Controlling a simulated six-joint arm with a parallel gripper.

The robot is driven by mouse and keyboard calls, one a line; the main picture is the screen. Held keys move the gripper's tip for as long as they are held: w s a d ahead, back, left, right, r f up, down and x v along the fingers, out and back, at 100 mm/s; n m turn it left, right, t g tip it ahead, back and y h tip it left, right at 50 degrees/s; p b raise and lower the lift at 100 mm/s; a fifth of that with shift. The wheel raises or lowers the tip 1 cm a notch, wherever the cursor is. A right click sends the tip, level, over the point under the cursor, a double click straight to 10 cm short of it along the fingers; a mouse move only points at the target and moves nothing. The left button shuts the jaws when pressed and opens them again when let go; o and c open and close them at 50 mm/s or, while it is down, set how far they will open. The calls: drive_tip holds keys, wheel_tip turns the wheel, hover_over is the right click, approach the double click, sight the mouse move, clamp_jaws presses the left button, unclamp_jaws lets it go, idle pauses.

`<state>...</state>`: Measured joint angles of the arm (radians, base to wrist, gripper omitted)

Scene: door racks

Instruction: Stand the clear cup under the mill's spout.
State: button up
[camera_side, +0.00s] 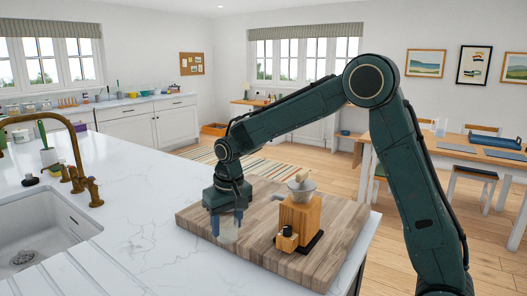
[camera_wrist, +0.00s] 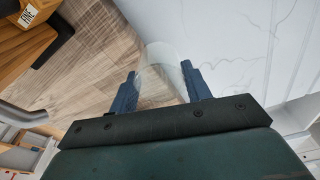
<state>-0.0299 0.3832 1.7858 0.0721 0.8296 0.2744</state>
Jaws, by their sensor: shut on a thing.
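My gripper (camera_side: 228,220) points down at the left part of the wooden board and is shut on the clear cup (camera_side: 228,233). In the wrist view the cup (camera_wrist: 160,75) sits between the two blue fingers of my gripper (camera_wrist: 160,90). The wooden mill (camera_side: 299,214) stands on the board to the right of the cup, with a grey hopper on top and a small dark-topped block at its front. The mill's wooden side (camera_wrist: 22,50) shows at the upper left of the wrist view. I cannot tell whether the cup touches the board.
The wooden board (camera_side: 335,230) lies on the white marble counter (camera_side: 150,235). A sink (camera_side: 35,230) with a brass tap (camera_side: 85,185) is at the left. The board between cup and mill looks clear. The counter's right edge is close beyond the board.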

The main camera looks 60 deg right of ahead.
drive_tip(key=shift+w+d+r, duration=0.2)
drive_tip(key=shift+d+r, duration=0.1)
drive_tip(key=shift+d, duration=0.1)
drive_tip(key=w+d+r, duration=0.2)
drive_tip(key=d+r, duration=0.5)
drive_tip(key=d, duration=0.3)
drive_tip(key=shift+r+m, duration=0.35)
drive_tip(key=shift+m, duration=0.05)
drive_tip(key=s+d+r, duration=0.1)
drive_tip(key=d+r, duration=0.2)
drive_tip(key=d, duration=0.1)
drive_tip(key=s+d+r, duration=0.1)
drive_tip(key=d+r, duration=0.2)
drive_tip(key=d, duration=0.1)
drive_tip(key=s+d+r, duration=0.1)
drive_tip(key=d+r, duration=0.2)
drive_tip(key=d, duration=0.1)
drive_tip(key=shift+r, duration=0.1)
hover_over(275, 210)
drive_tip(key=f, duration=2)
drive_tip(key=shift+s, duration=0.25)
drive_tip(key=shift+f, duration=0.2)
drive_tip(key=o, duration=1)
drive_tip(key=shift+o, duration=0.2)
wheel_tip(275, 210, up, 12)
drive_tip(key=s, duration=0.1)
drive_tip(key=shift+s+a, duration=0.35)
drive_tip(key=shift+a, duration=0.05)
